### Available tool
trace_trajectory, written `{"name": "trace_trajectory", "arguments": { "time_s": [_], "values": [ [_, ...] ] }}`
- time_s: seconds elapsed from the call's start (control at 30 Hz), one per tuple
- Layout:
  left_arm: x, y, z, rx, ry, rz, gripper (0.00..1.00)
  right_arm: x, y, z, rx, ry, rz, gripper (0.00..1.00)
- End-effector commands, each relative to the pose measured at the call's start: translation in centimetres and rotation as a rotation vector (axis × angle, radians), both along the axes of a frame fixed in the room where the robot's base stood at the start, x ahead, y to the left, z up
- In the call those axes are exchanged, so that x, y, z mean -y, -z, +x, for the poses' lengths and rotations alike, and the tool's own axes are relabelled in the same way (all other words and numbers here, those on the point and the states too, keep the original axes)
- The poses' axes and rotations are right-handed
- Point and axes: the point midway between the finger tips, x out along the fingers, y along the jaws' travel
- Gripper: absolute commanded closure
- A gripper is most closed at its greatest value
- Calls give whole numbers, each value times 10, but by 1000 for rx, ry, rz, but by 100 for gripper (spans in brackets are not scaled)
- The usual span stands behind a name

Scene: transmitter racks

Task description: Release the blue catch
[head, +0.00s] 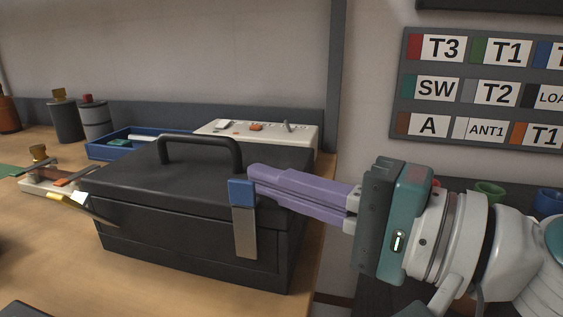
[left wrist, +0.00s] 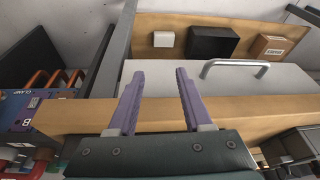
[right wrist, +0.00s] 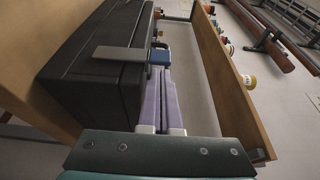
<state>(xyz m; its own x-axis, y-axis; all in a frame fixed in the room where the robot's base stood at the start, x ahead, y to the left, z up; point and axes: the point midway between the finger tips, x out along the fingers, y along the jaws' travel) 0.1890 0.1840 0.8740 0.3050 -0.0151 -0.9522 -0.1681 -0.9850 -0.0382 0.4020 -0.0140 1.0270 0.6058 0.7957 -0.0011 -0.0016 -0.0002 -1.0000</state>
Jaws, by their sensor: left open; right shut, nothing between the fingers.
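The blue catch (head: 242,193) is the top of a metal latch strip (head: 246,236) on the front of a black case (head: 180,247) with a handle. The strip hangs down against the case front. My right gripper (head: 253,178) is shut and empty, with its purple fingertips right beside the blue catch; I cannot tell if they touch. The right wrist view also shows the blue catch (right wrist: 159,57) just beyond the fingertips, and the strip (right wrist: 119,54). My left gripper (left wrist: 158,75) is open and empty in the left wrist view, away from the case.
A white panel box (head: 260,131) and a blue tray (head: 118,150) stand behind the case. A small board with knobs (head: 50,178) lies left of it. The case stands near the bench's right edge. A label board (head: 480,90) hangs on the wall.

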Motion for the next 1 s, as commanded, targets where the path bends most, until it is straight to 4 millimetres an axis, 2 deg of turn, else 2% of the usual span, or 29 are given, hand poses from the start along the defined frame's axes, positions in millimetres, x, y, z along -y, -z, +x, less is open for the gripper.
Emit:
{"name": "trace_trajectory", "arguments": {
  "time_s": [0.17,0.5,1.0],
  "values": [
    [0,-3,0,0,-1,-1,50,-3,-1,-9,0,1,0,100],
    [3,-2,0,0,-6,-11,50,-2,0,-9,2,0,-1,100],
    [2,17,0,1,-6,-8,50,-2,2,-6,81,0,-27,100]
  ]
}}
